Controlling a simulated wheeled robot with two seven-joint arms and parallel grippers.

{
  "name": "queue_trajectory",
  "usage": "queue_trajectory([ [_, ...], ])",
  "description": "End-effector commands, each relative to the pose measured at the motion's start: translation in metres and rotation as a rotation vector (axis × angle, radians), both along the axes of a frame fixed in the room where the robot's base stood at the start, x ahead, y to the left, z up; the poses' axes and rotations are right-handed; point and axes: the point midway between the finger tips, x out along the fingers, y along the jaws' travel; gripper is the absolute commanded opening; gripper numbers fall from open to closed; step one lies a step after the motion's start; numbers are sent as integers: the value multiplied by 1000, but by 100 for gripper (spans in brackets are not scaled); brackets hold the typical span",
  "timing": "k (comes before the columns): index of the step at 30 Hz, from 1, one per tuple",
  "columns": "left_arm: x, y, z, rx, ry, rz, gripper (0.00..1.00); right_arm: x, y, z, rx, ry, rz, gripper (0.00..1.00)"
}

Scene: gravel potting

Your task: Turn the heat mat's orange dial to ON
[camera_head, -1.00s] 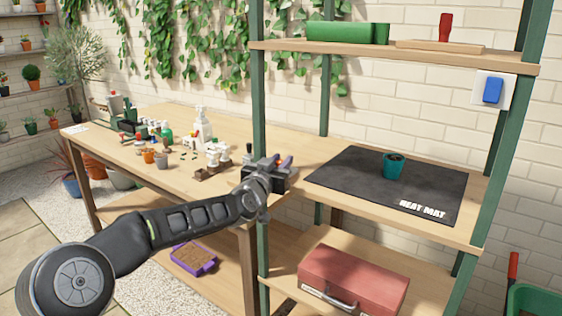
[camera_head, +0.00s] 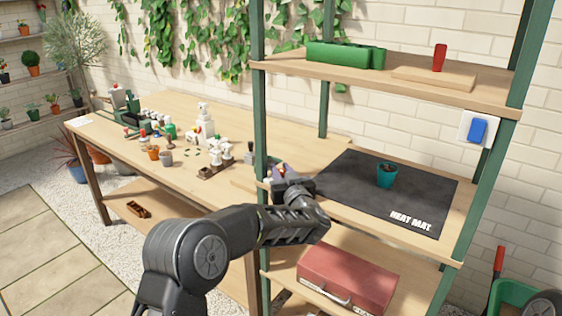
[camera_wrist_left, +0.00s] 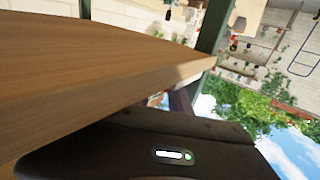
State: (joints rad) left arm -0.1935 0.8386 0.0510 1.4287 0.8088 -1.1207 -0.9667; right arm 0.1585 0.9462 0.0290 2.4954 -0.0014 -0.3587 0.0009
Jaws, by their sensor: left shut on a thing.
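The black heat mat (camera_head: 345,200) lies on the middle board of the green-posted shelf, its lettering at the front right. The orange dial cannot be made out in either view. My left gripper (camera_head: 281,172) is at the left end of that board, beside the green post and left of the mat. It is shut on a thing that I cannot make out. My right gripper is not in view.
A teal pot (camera_head: 387,176) stands on the mat. A red toolbox (camera_head: 347,278) sits on the board below. A blue wall switch (camera_head: 478,130) is at the right. The potting bench (camera_head: 125,160) at the left holds several pots and bottles. The board edge (camera_wrist_left: 150,85) runs close by my wrist.

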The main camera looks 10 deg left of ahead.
Motion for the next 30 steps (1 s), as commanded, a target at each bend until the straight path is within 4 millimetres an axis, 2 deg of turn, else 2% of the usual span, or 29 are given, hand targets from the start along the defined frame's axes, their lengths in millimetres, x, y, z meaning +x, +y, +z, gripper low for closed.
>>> queue_trajectory([
  [1,1,-1,2,2,0,26,0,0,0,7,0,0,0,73],
  [6,0,0,1,1,0,93,0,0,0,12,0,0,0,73],
  [21,0,1,0,1,-1,124,0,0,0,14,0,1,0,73],
  [22,0,1,0,0,-1,124,24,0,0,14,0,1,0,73],
  [25,0,1,0,0,-1,123,31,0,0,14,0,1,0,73],
  [30,0,1,0,0,-1,123,31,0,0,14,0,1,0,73],
])
